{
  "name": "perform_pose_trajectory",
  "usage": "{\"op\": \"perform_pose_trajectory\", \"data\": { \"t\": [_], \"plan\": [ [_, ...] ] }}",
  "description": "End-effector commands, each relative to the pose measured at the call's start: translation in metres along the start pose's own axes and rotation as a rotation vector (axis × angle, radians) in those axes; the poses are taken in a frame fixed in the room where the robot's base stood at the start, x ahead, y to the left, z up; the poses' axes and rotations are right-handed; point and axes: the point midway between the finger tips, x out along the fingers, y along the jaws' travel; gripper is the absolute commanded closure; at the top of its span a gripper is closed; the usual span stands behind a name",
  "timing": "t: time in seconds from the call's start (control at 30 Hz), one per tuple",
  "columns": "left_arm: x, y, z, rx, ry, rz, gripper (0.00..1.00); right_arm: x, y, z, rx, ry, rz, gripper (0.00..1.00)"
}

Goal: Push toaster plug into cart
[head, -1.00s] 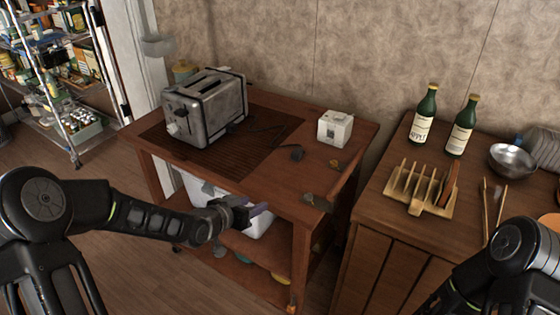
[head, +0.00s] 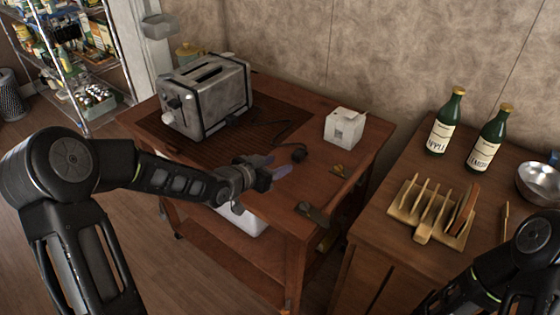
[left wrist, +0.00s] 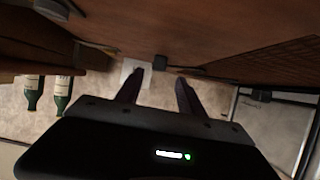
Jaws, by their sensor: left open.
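The silver toaster (head: 205,97) stands on a dark slatted area at the left of the wooden cart's top (head: 318,180). Its dark cord runs right to a small black plug (head: 298,153) lying on the top. In the left wrist view a dark block that looks like the plug (left wrist: 160,62) shows beyond the fingers. My left gripper (head: 280,172) is open and empty, at the cart's front edge, just short of the plug and apart from it. Its two fingers (left wrist: 160,92) show in the left wrist view. My right arm shows at lower right, its gripper out of view.
A white box (head: 345,127) stands behind the plug. The right counter holds two green bottles (head: 488,140), a wooden rack (head: 430,215) and a metal bowl (head: 540,184).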

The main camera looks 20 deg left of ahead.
Motion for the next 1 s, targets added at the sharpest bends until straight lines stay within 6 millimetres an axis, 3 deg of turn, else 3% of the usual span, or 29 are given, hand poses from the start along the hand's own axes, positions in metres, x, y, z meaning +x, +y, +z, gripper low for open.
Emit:
{"op": "perform_pose_trajectory", "data": {
  "t": [0.43,1.0],
  "plan": [
    [0.013,0.000,0.002,0.000,0.001,0.000,0.55,0.007,0.003,0.000,0.000,0.001,0.000,0.64],
    [0.078,0.001,0.004,0.001,0.002,0.001,0.55,0.045,0.018,-0.001,0.000,0.003,0.000,0.64]
  ]
}}
